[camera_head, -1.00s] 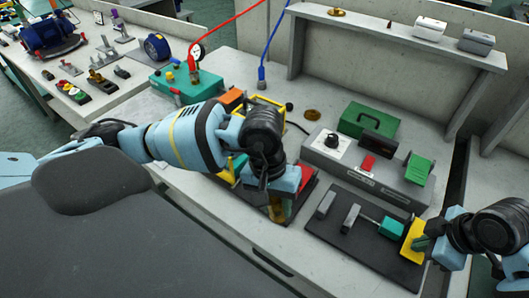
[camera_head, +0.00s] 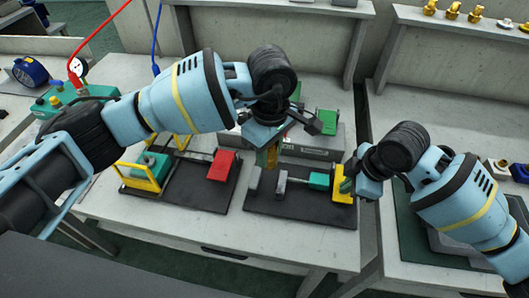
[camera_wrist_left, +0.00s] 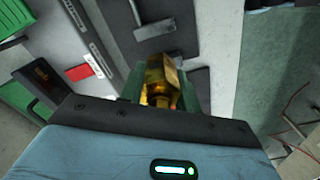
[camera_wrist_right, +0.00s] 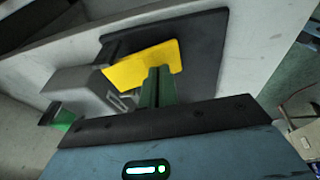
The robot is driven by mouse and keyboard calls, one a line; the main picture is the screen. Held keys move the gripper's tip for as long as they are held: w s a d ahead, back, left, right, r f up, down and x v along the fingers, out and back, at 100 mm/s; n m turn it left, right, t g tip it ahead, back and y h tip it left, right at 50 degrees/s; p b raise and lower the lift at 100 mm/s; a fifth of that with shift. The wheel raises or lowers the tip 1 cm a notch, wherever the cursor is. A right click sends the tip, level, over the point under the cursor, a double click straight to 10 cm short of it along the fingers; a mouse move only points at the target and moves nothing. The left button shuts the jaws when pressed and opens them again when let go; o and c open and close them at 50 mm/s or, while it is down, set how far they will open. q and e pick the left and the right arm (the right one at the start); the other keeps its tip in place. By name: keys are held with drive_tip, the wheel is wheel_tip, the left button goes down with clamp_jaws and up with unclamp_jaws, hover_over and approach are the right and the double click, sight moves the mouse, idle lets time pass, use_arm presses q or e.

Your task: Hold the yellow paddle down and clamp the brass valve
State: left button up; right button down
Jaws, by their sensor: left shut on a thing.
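My left gripper (camera_head: 270,152) is shut on the brass valve (camera_wrist_left: 160,75), which shows between its green fingers in the left wrist view. It holds the valve over the left part of the black clamp board (camera_head: 300,207), near two grey blocks (camera_head: 281,184). A teal block (camera_head: 319,181) lies between those blocks and the yellow paddle (camera_head: 342,196). My right gripper (camera_head: 346,186) is at the paddle. In the right wrist view its green fingers (camera_wrist_right: 158,85) are together, with their tips over the yellow paddle (camera_wrist_right: 142,66); I cannot tell how hard they press.
A second black board (camera_head: 190,187) with a red pad (camera_head: 222,165) and yellow handle frames lies to the left. A grey control box (camera_head: 310,143) stands behind the clamp board. The bench front is clear.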

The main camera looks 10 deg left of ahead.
use_arm(q)
drive_tip(key=shift+f, duration=0.2)
drive_tip(key=shift+f, duration=2.55)
drive_tip(key=shift+f, duration=2)
idle(0.9)
